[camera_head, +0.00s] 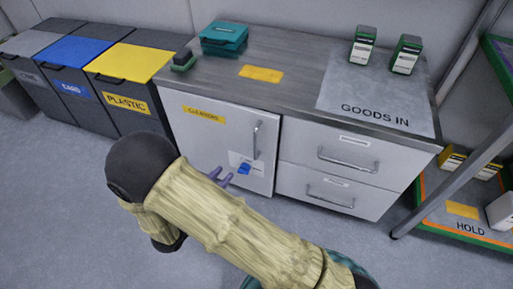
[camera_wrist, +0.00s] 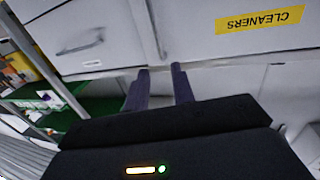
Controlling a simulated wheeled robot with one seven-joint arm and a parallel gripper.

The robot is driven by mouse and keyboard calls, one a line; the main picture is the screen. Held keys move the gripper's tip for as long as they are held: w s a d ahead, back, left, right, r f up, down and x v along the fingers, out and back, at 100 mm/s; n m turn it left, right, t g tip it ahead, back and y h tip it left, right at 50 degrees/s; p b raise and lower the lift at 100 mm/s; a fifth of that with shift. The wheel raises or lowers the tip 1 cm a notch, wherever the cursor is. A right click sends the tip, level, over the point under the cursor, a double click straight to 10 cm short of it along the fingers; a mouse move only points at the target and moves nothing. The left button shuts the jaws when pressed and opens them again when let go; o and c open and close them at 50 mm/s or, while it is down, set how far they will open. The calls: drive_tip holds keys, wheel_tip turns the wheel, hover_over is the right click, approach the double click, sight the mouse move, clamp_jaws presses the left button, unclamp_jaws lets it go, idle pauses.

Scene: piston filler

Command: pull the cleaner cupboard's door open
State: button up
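The cleaner cupboard's door (camera_head: 205,140) is the pale left front of the grey-topped cabinet, with a yellow CLEANERS label and an upright bar handle (camera_head: 256,140) near its right edge. The door looks closed. In the wrist view the label (camera_wrist: 260,20) is upside down at the upper right. My gripper (camera_head: 221,179) appears in front of the door, left of and lower than the handle in the picture. In the wrist view its two fingers (camera_wrist: 161,72) are apart, with nothing clearly held between them. I cannot make out the door handle there.
Two drawers (camera_head: 322,185) with bar handles adjoin the door on the right. A blue item (camera_head: 244,169) on a pale plate is on the door's lower part. Bins (camera_head: 130,105) stand to the left, a HOLD shelf (camera_head: 463,225) to the right. Floor in front is clear.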

drive_tip(key=shift+s+f, duration=0.25)
drive_tip(key=shift+f, duration=0.05)
drive_tip(key=b, duration=0.7)
hover_over(255, 157)
drive_tip(key=shift+w, duration=0.35)
clamp_jaws()
